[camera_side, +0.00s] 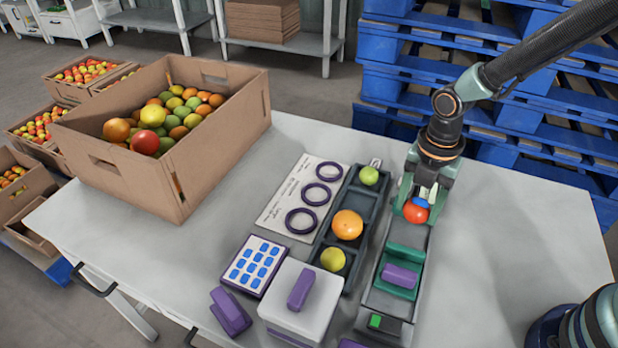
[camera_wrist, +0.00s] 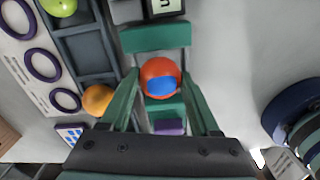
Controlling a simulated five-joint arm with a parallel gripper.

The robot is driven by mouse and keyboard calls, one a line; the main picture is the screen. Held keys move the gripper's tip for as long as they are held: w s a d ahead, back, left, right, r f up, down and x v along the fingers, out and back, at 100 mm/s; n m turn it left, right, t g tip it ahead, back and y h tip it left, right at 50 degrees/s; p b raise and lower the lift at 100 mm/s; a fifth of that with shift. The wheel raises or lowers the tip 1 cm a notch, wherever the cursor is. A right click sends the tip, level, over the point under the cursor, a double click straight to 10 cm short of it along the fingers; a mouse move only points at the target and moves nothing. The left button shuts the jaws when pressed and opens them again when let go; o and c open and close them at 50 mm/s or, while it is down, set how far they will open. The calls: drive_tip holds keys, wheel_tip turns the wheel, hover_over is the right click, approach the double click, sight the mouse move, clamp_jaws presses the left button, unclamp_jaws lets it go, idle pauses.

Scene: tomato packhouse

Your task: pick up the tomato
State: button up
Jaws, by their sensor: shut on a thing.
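A red-orange tomato (camera_side: 414,214) with a blue patch on top is between the fingers of my gripper (camera_side: 419,203). In the wrist view the tomato (camera_wrist: 148,68) sits between the two green fingertips, its blue patch facing the camera. My gripper (camera_wrist: 160,88) is shut on it. The tomato is over the upper part of a long grey fixture (camera_side: 386,303); I cannot tell whether it still touches that fixture. The fingers and wrist hide part of the tomato in the side view.
Left of the fixture, a dark tray (camera_side: 321,239) holds a green, an orange and a yellow-green fruit. Beside it lie a card with purple rings (camera_side: 288,178), a blue-dotted pad (camera_side: 237,271) and a white box (camera_side: 281,311). A cardboard crate of fruit (camera_side: 232,128) stands at back left.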

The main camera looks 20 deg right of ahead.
wheel_tip(320, 180, up, 15)
hover_over(316, 195)
wheel_tip(316, 195, down, 14)
drive_tip(key=shift+r, duration=0.1)
drive_tip(key=shift+f, duration=2.3)
drive_tip(key=shift+f, duration=0.5)
drive_tip(key=o, duration=1)
drive_tip(key=c, duration=0.3)
drive_tip(key=shift+c, duration=0.2)
